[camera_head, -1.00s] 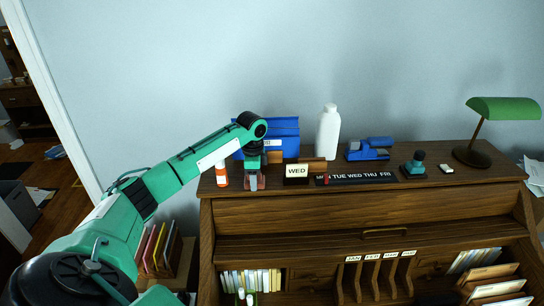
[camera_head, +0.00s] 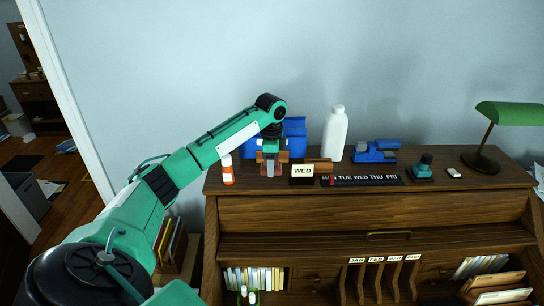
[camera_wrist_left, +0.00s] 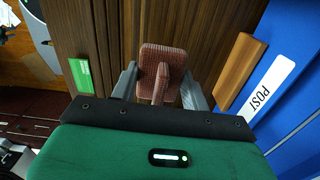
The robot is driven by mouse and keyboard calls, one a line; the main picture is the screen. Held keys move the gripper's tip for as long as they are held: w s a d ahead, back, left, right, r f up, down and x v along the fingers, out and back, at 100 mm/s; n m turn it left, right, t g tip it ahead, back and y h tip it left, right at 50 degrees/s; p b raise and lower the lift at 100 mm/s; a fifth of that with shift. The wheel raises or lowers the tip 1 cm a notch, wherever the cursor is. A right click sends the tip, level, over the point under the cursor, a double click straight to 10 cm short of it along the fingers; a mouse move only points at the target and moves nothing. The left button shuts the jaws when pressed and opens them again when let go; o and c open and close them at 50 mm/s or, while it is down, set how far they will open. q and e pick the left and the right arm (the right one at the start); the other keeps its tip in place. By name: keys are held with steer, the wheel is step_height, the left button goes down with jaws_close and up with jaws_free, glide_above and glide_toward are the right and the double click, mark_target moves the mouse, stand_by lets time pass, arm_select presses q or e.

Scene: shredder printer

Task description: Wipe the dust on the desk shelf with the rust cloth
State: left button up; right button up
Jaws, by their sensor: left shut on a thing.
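My left gripper (camera_head: 271,168) is low over the left part of the desk's top shelf (camera_head: 450,180). In the left wrist view, the rust cloth (camera_wrist_left: 162,60) is a ribbed pinkish-brown pad between the two grey fingers. The gripper is shut on it, and the pad lies at or just above the dark wood. In the head view the cloth is mostly hidden by the gripper. I cannot make out dust on the shelf. My right gripper is not in view.
An orange bottle (camera_head: 227,170) stands left of the gripper. A blue box (camera_head: 295,130) is behind it. A WED block (camera_head: 302,171) and wooden block (camera_head: 320,164) are close on its right. Farther right are a white bottle (camera_head: 336,135), blue tape dispenser (camera_head: 375,151) and green lamp (camera_head: 508,113).

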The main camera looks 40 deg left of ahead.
arm_select(q)
steer(key=shift+w+r, duration=0.2)
steer(key=shift+r, duration=1)
steer(key=shift+s+r, duration=0.2)
steer(key=shift+r, duration=0.05)
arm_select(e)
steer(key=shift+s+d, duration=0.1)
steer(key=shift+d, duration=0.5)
arm_select(q)
steer(key=shift+w, duration=0.15)
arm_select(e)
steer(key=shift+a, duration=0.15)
